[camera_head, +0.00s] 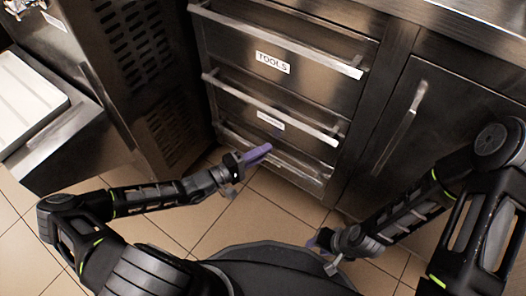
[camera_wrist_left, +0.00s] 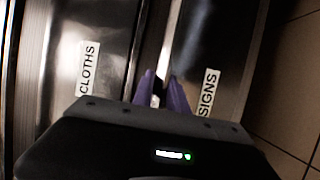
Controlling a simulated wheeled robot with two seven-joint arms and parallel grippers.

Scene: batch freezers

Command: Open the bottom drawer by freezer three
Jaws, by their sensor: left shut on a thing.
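The bottom drawer, labelled SIGNS in the left wrist view (camera_wrist_left: 208,92), is the lowest of three steel drawers. Its bar handle (camera_head: 300,174) runs across its top in the head view and shows as a bright strip in the left wrist view (camera_wrist_left: 169,38). My left gripper (camera_head: 262,152) is at this handle, its purple fingers (camera_wrist_left: 160,92) shut on it and partly hiding it. I cannot tell whether the drawer stands slightly out. My right gripper (camera_head: 318,240) is low over the floor, away from the drawers; its finger gap is not clear.
Above are the CLOTHS drawer (camera_wrist_left: 88,70) and the TOOLS drawer (camera_head: 290,65), both with protruding bar handles. A steel cabinet door (camera_head: 440,120) is to the right. A dark vented machine (camera_head: 140,50) stands left. The tiled floor (camera_head: 265,205) before the drawers is free.

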